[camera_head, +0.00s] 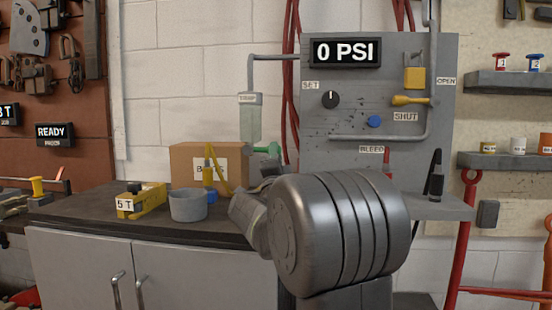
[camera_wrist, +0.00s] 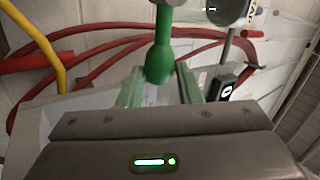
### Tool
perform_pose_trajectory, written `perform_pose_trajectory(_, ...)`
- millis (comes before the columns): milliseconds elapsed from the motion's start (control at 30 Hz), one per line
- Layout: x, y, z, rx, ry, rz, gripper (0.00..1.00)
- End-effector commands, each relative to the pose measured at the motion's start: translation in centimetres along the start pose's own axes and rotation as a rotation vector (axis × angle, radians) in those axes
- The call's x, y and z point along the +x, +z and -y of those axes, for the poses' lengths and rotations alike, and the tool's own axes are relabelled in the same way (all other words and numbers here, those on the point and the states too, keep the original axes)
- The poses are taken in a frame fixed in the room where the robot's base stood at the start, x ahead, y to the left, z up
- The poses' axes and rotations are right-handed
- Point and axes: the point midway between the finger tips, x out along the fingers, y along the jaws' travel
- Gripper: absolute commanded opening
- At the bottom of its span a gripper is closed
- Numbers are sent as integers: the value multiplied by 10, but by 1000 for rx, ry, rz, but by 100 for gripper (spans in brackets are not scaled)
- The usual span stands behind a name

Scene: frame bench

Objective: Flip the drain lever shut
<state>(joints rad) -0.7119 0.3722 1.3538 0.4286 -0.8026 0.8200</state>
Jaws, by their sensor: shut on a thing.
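The green drain lever (camera_head: 266,149) sits below the clear sump vessel (camera_head: 250,118) in the head view, its handle roughly level. In the wrist view the green handle (camera_wrist: 160,62) reaches down between the two fingers of my gripper (camera_wrist: 160,88). My gripper is shut on the handle end. In the head view my arm's large grey joint hides most of the gripper, and its contact with the lever is not clear there.
A grey panel (camera_head: 345,75) carries a 0 PSI display (camera_head: 346,52), a black knob (camera_head: 330,99) and a yellow lever (camera_head: 410,100) by SHUT. A cardboard box (camera_head: 190,163), grey cup (camera_head: 187,205) and yellow tool (camera_head: 141,200) stand left on the bench. Red hoses hang behind.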

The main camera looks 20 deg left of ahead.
Motion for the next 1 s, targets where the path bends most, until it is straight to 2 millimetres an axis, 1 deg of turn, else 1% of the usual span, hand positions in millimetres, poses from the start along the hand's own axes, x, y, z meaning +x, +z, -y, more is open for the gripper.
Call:
perform_pose_trajectory(133, -1, 1, -3, 0, 6, 3, 0)
perform_pose_trajectory(167, -2, 1, -3, 0, 6, 3, 34)
perform_pose_trajectory(200, -2, 1, -3, 0, 6, 3, 41)
perform_pose_trajectory(267, -1, 1, -3, 0, 5, 3, 53)
perform_pose_trajectory(533, -1, 1, -2, -1, 3, 2, 53)
perform_pose_trajectory(667, -6, 1, -1, -1, 3, 2, 53)
perform_pose_trajectory(767, -18, 1, -1, -1, 4, 3, 53)
perform_pose_trajectory(867, -35, 1, -1, 0, 4, 4, 53)
perform_pose_trajectory(1000, -65, 1, 0, -1, 4, 5, 53)
